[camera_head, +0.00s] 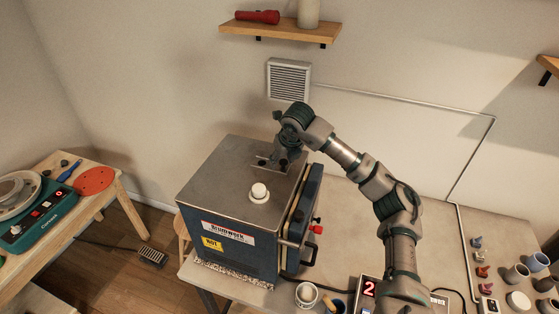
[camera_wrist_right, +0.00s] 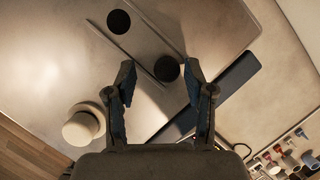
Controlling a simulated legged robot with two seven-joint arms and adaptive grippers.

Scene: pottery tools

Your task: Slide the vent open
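The blue kiln (camera_head: 232,240) has a grey metal top (camera_head: 222,168). In the right wrist view, two thin parallel rails (camera_wrist_right: 112,42) run across this top. Two dark round spots lie between them: a farther one (camera_wrist_right: 118,22) and a nearer one (camera_wrist_right: 167,68). I cannot tell which is a vent hole and which is a slider knob. My right gripper (camera_wrist_right: 159,72) is open above the top, pointing down; the nearer spot shows between its fingertips, with gaps either side. In the head view the right gripper (camera_head: 284,162) partly hides the rails. My left gripper is out of view.
A white knob-like piece (camera_head: 259,192) stands on the kiln top, left of my right gripper. A wall grille (camera_head: 289,80) and shelf (camera_head: 281,32) are behind. Cups (camera_head: 516,272) stand at right.

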